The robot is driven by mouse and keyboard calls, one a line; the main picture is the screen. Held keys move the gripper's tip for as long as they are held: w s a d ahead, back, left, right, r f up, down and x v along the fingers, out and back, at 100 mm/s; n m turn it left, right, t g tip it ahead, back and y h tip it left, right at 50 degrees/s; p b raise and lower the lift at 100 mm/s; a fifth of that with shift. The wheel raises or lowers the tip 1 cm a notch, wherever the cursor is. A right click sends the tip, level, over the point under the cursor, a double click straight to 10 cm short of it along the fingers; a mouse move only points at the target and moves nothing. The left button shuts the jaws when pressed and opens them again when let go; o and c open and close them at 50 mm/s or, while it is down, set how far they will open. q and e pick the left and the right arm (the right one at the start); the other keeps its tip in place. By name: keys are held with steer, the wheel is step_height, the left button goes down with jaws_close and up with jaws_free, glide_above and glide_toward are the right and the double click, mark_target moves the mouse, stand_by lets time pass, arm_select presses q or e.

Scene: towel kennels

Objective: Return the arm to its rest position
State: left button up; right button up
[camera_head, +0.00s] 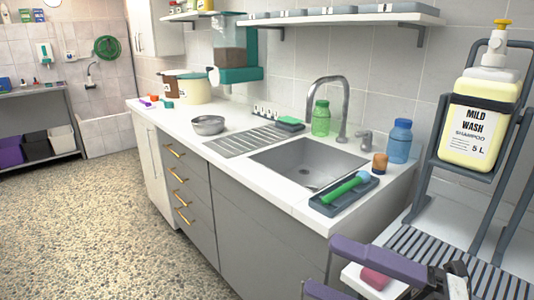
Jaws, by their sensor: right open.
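My right gripper (322,266) is at the bottom of the view, right of centre, in front of the counter's near end. Its two purple fingers point left and stand apart. A pink block (375,278) on a small white surface (358,277) shows between the fingers, partly hidden by the upper one. I cannot tell how far below the gripper it is. My left gripper is not in view.
The counter (180,118) holds a sink (305,172), a steel bowl (208,125), a dark tray (343,194) with a green brush, and bottles. A grey rack (432,187) with a shampoo jug (482,115) stands right. Open floor (85,225) lies left.

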steer(key=w+d+f+m+t+h, duration=0.3)
steer(key=d+f+m+t+h, duration=0.25)
steer(key=m, duration=0.55)
steer(key=w+d+f+m+t+h, duration=0.2)
steer(key=f+m+t+h, duration=0.4)
steer(key=f+m, duration=0.4)
steer(key=s+f+m+g+h+p, duration=0.1)
steer(key=s+f+m+g, duration=0.4)
steer(key=f, duration=0.6)
steer(key=s+a+f+m+g+h, duration=0.1)
steer(key=s+f+m+g+h, duration=0.3)
steer(key=s+f, duration=0.5)
step_height(320, 180, down, 2)
steer(key=shift+s+a+f+m+g+p, duration=0.25)
steer(key=shift+s+m+g+p, duration=0.1)
steer(key=shift+m+g, duration=0.15)
